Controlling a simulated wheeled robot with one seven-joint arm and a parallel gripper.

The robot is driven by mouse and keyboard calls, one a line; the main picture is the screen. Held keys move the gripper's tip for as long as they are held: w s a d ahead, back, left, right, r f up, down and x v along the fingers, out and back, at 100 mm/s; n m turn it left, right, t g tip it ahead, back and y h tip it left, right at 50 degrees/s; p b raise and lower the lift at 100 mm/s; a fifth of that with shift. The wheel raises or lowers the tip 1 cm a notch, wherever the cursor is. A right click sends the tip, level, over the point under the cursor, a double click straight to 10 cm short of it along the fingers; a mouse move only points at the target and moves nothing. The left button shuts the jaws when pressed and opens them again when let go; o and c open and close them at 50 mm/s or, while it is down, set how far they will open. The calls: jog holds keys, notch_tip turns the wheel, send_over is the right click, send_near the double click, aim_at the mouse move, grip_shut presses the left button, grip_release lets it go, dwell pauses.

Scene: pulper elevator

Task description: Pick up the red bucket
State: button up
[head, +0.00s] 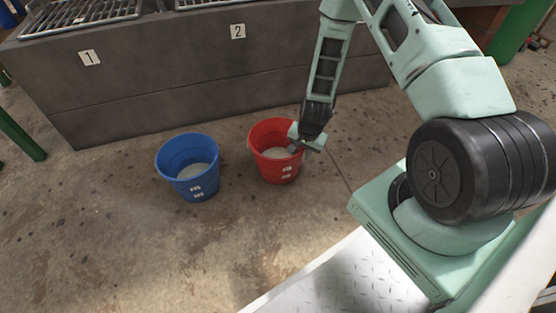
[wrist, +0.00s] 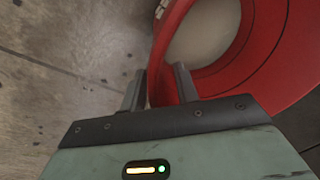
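The red bucket (head: 270,163) stands upright on the floor with pale contents in its bottom. My gripper (head: 303,146) is at the right side of its rim. In the wrist view, the red bucket (wrist: 258,75) fills the upper right. My gripper's two fingers (wrist: 159,88) are apart, one outside the bucket wall and one inside, with the rim between them. Some gap shows between the fingers, and I see no clear grip on the rim. The lower parts of the fingertips are partly hidden.
A blue bucket (head: 186,178) with pale contents stands to the left of the red one. A grey block with number plates 1 (head: 90,58) and 2 (head: 238,31) runs behind both. The floor (head: 110,225) in front and to the left is clear.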

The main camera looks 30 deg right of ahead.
jog(key=shift+r, duration=0.1)
grip_shut()
jog(key=shift+w, duration=0.1)
dwell(1.1)
